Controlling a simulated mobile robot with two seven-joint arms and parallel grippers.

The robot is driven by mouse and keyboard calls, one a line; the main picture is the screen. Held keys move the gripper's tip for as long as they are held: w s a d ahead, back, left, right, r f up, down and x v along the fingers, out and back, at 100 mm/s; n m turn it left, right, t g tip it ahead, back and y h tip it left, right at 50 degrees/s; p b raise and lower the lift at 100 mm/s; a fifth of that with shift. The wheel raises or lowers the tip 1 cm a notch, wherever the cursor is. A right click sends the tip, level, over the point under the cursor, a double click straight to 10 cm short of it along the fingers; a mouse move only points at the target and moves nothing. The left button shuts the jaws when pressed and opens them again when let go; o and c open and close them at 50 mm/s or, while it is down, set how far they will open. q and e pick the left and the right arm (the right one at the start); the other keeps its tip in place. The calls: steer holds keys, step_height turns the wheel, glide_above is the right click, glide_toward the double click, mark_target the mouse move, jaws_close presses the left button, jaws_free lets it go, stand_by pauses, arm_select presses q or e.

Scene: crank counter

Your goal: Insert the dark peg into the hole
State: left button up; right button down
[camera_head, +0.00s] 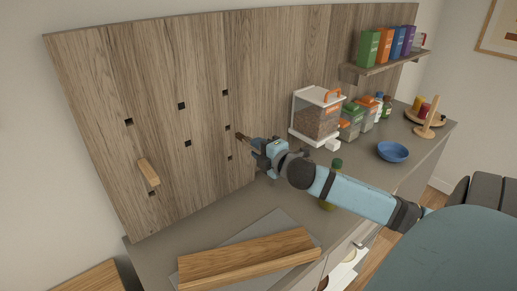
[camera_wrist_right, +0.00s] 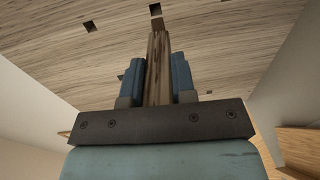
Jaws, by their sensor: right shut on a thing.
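My right gripper (camera_head: 252,143) is shut on the dark peg (camera_head: 241,136), close in front of the upright wooden board (camera_head: 85,90). The peg points at the board. In the right wrist view the dark brown peg (camera_wrist_right: 158,68) stands between the two blue fingers of the right gripper (camera_wrist_right: 159,72). Its far end is close to a dark square hole (camera_wrist_right: 155,10); I cannot tell whether it touches the board. The board has several square holes, among them one (camera_head: 225,92) above the peg and one (camera_head: 229,157) below it. My left gripper is not in view.
A light wooden bar (camera_head: 148,171) sticks out of the board at left. A wooden plank (camera_head: 250,257) lies on a grey mat (camera_head: 270,225) at the counter's front. A clear container (camera_head: 317,117) and blue bowl (camera_head: 393,152) stand right.

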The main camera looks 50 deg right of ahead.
mark_target(249, 139)
steer(key=shift+w+d+r, duration=0.1)
steer(key=shift+w+r, duration=0.05)
steer(key=shift+w, duration=0.8)
steer(key=shift+w+d+p, duration=0.1)
steer(key=shift+w+p, duration=0.35)
steer(key=shift+w, duration=0.65)
steer(key=shift+w, duration=0.1)
steer(key=shift+p, duration=0.55)
